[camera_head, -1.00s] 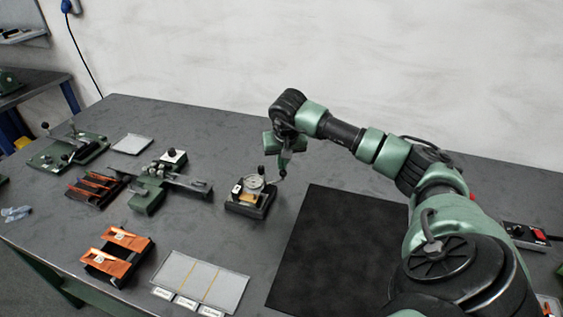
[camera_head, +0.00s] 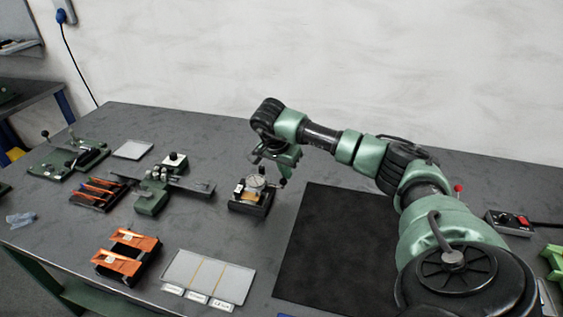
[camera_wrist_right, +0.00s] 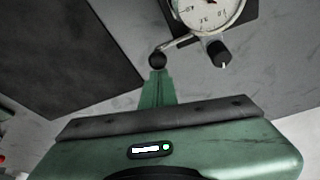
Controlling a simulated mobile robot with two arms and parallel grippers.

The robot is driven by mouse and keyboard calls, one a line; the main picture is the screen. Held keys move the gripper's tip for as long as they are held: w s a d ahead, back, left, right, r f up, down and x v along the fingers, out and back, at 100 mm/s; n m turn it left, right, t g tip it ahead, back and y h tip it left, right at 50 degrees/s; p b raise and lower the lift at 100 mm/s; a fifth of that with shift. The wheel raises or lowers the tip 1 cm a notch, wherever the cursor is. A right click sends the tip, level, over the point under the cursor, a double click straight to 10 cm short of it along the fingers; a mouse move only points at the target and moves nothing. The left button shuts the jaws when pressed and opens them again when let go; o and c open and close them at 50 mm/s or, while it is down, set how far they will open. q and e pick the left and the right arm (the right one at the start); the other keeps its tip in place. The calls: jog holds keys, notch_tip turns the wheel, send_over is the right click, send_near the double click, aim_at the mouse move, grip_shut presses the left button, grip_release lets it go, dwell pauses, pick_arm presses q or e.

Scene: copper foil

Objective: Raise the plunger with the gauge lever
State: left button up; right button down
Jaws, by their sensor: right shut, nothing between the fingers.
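The dial gauge (camera_head: 256,183) with its round white face stands on a dark base (camera_head: 246,207) in the middle of the table. In the right wrist view the dial (camera_wrist_right: 208,10) is cut off by the top edge. A thin lever (camera_wrist_right: 178,42) runs from beside the dial to a black ball knob (camera_wrist_right: 158,60). My right gripper (camera_head: 283,176) is just right of the gauge, pointing down. In the right wrist view its shut fingertips (camera_wrist_right: 158,73) are right at the ball knob; I cannot tell whether they touch it. My left gripper is not in view.
A black mat (camera_head: 335,245) lies right of the gauge. A green fixture with a rail (camera_head: 185,183) stands left of it. Orange-topped holders (camera_head: 127,250) and a pale labelled tray (camera_head: 208,277) are nearer the front.

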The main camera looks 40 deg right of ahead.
jog(key=shift+s+a, duration=0.3)
jog(key=shift+a, duration=0.15)
jog(key=shift+s+a, duration=0.1)
jog(key=shift+a, duration=0.3)
jog(key=shift+s, duration=0.1)
